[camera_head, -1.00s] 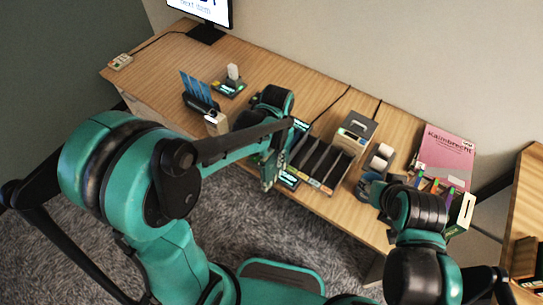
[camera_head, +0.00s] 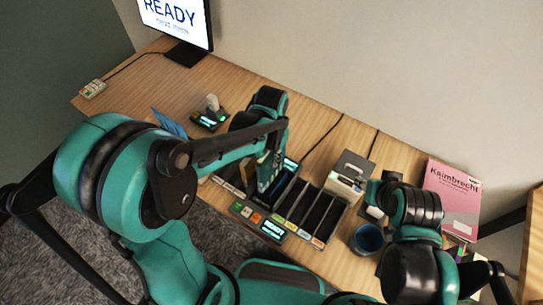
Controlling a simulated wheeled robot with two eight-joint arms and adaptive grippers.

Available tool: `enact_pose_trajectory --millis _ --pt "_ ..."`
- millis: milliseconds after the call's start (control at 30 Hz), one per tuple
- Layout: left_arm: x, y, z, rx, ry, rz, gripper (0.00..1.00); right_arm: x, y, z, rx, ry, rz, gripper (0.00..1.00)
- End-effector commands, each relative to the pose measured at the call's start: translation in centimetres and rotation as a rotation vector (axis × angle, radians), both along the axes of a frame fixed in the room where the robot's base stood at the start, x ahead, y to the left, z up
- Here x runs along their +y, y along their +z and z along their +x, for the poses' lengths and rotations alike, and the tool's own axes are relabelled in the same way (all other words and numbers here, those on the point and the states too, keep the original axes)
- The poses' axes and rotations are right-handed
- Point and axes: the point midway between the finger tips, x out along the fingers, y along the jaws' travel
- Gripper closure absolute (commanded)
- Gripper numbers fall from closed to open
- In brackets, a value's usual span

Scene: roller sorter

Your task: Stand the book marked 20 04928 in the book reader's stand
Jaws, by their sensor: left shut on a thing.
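My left gripper (camera_head: 265,178) points down beside the left end of a dark rack with several slots (camera_head: 318,212). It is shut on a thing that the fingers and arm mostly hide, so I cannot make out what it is. The marking 20 04928 is not readable anywhere. A small dark device with a green light (camera_head: 210,119) and a white upright part stands behind my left arm; I cannot tell whether it is the book reader. My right gripper (camera_head: 376,192) is by the grey box, mostly hidden by its own wrist, its jaws unclear.
A monitor (camera_head: 176,22) reads READY at the back left. A panel with coloured buttons (camera_head: 257,219) is at the front edge. A blue cup (camera_head: 367,238), a grey box (camera_head: 354,168) and a pink Kalmbrecht book (camera_head: 450,197) are right. Blue cards (camera_head: 168,123) show left.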

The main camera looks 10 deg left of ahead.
Motion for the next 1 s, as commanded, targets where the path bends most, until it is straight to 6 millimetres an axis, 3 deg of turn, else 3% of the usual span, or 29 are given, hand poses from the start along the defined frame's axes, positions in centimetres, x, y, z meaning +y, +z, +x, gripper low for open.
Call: enact_pose_trajectory --millis 600,1000 --pt "0.0 -7.5 0.0 0.0 0.0 0.0 1.0 0.0 -6.3 0.0 0.0 0.0 0.0 0.6" --pt "0.0 -8.0 0.0 0.0 0.0 0.0 1.0 0.0 -6.7 0.0 0.0 0.0 0.0 0.6"
